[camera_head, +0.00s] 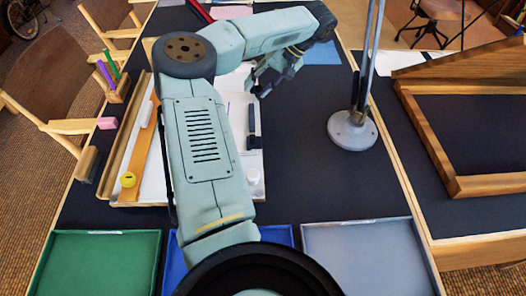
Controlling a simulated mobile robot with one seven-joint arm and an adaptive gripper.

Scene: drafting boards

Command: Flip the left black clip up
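One black clip (254,133) shows on the right part of the white sheet (256,165), to the right of my arm. It looks like a long dark bar with a wider block at its near end. I cannot tell whether its lever is up or down. No second clip shows clearly; my arm covers the middle of the sheet. My gripper (257,90) is above the far right part of the sheet, just beyond the visible clip and apart from it. Its fingers look spread, with nothing between them.
A metal pole on a round base (352,130) stands to the right. Green (100,262), blue (277,236) and grey (368,260) trays line the near edge. A wooden frame (440,160) is at right. The dark tabletop (305,180) is clear between sheet and pole.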

